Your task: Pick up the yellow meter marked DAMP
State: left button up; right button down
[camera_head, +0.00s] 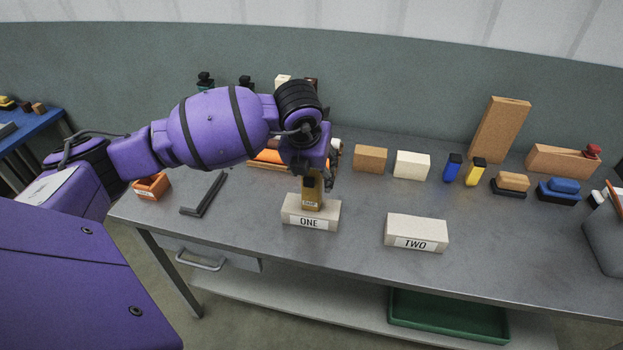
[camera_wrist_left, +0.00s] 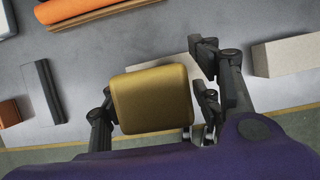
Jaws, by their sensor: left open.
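The yellow meter (camera_head: 312,203) stands upright on the pale block labelled ONE (camera_head: 291,213); its small front label appears to read DAMP. My left gripper (camera_head: 314,180) is above and around the meter's upper part, which it partly hides. In the left wrist view, the meter's yellow top (camera_wrist_left: 154,98) lies between the spread fingers of my left gripper (camera_wrist_left: 158,112). The fingers are open, with a clear gap on the right side; contact on the left side cannot be told. My right gripper is not in view.
A block labelled TWO (camera_head: 416,229) stands to the right. A dark angled bar (camera_head: 203,195) and an orange box (camera_head: 152,187) lie left. Behind are a brown block (camera_head: 370,158), a cream block (camera_head: 411,165) and orange rolls (camera_head: 267,158). The front middle of the bench is clear.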

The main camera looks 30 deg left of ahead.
pick_arm(q)
jog(key=c, duration=1.4)
jog(key=shift+r, duration=0.1)
